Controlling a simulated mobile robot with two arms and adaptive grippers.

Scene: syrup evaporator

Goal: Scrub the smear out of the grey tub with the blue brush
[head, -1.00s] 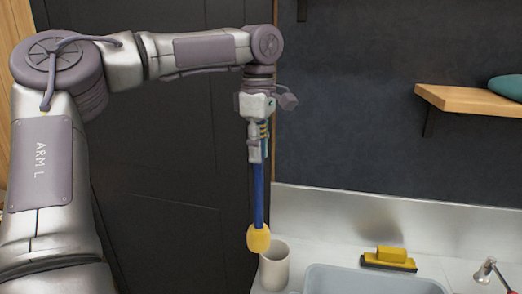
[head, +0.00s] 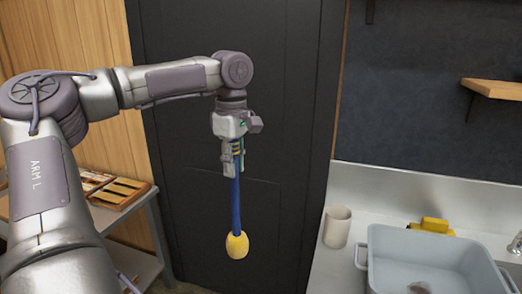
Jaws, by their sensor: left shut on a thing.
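The blue brush (head: 236,205) has a long blue handle and a yellow rounded head, and hangs head down. My left gripper (head: 233,168) is shut on the upper part of its handle. The grey tub (head: 385,250) stands on the counter at the lower right, cut off by the picture's bottom edge. A dark smear (head: 420,288) shows on its floor at the bottom edge. The brush hangs to the left of the tub and apart from it, in front of the dark door. My right gripper is not in view.
A beige cup (head: 337,227) stands on the pale counter (head: 335,265) left of the tub. A yellow scraper-like tool (head: 433,225) lies behind the tub, and a metal tap (head: 514,244) is at the right edge. A shelf (head: 120,192) with a wooden tray is at the left.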

